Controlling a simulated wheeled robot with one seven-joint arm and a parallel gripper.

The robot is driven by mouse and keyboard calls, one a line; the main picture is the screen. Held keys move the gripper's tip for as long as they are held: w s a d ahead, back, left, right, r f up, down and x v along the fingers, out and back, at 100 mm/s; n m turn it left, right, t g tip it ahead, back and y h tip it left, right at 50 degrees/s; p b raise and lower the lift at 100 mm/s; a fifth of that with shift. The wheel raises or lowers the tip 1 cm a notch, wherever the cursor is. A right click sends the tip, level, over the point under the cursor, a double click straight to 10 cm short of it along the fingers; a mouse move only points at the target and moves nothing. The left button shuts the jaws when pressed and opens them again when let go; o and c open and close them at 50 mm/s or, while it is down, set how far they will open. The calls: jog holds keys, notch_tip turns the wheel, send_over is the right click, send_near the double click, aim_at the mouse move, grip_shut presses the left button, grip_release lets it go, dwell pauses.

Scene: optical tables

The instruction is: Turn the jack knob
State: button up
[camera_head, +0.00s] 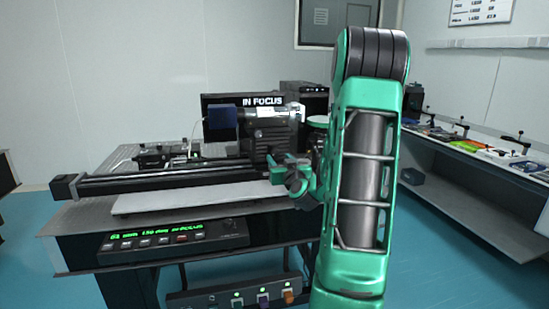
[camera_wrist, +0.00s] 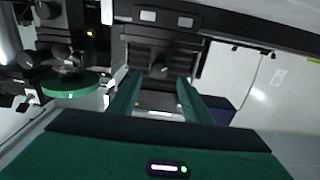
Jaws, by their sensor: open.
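A small dark round knob (camera_wrist: 157,70) shows in the wrist view on the front of a dark block (camera_wrist: 160,52); I take it to be the jack knob. My gripper (camera_wrist: 158,92) is open, its two green fingers pointing toward the block. The knob appears between and just beyond the fingertips, and I see no contact. In the head view my gripper (camera_head: 283,168) is beside the dark ribbed block (camera_head: 268,138) under the camera-like instrument on the table. There the knob is hidden or too small to make out.
A long dark rail (camera_head: 150,181) and a pale plate (camera_head: 175,198) lie along the table front. A screen (camera_head: 262,100) reads "IN FOCUS". A control panel (camera_head: 172,239) with green digits sits below the table edge. A green disc (camera_wrist: 70,83) stands left of my fingers. A bench (camera_head: 470,150) stands right.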

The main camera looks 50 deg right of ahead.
aim_at(275, 154)
jog(key=shift+x, duration=2.85)
jog(key=c, duration=1.1)
